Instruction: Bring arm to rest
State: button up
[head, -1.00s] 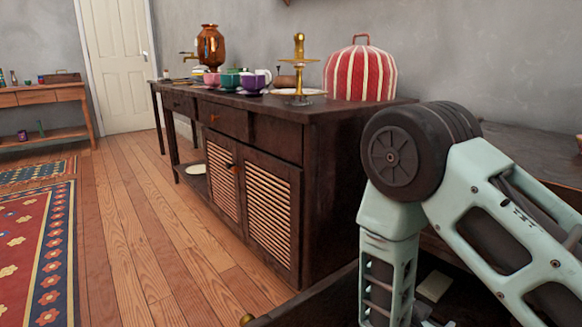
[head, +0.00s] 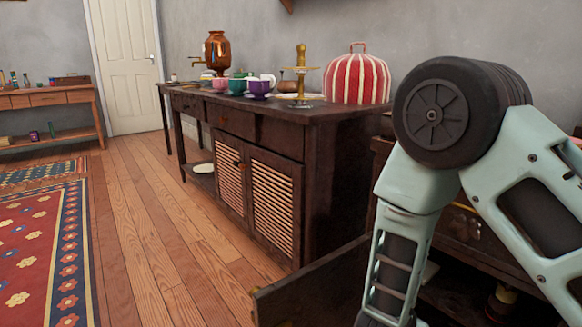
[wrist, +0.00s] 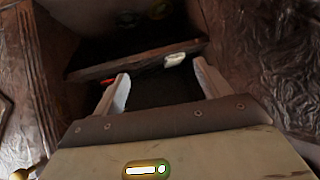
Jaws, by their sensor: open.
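My gripper (wrist: 160,92) shows in the wrist view with its two pale fingers spread apart and nothing between them. It points into a dark wooden cabinet space, where a shelf board (wrist: 130,66) crosses ahead of the fingers. A small white item (wrist: 175,59) and a red item (wrist: 107,81) show near the shelf edge; I cannot tell what they are. In the head view my pale green arm fills the right side, and the gripper itself is hidden below the frame.
A dark sideboard (head: 312,190) holds a samovar (head: 217,52), cups, a brass stand (head: 300,75) and a red striped tea cosy (head: 357,78). Wooden floor and a red rug (head: 40,250) lie free on the left.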

jog(key=s+a+r+n+g+y+p, duration=0.1)
jog(key=s+a+r+n+y+p, duration=0.2)
jog(key=a+r+y, duration=0.6)
jog(key=s+a+r+n+g+y+p, duration=0.1)
jog(key=s+a+r+n+g+p, duration=0.1)
jog(key=s+a+r+n, duration=0.3)
jog(key=s+a+r+n+g+p, duration=0.2)
jog(key=s+a+r+n+g, duration=0.1)
jog(key=s+r, duration=0.5)
jog(key=s+d+r+n+g+h+p, duration=0.2)
jog(key=s+d+r+n+h+p, duration=0.15)
jog(key=s+d+r+n, duration=0.4)
notch_tip(320, 180, up, 37)
jog(key=s+m+p, duration=0.1)
jog(key=m+p, duration=0.1)
jog(key=p, duration=3.5)
jog(key=shift+s+a+y, duration=0.3)
jog(key=shift+a+y, duration=0.05)
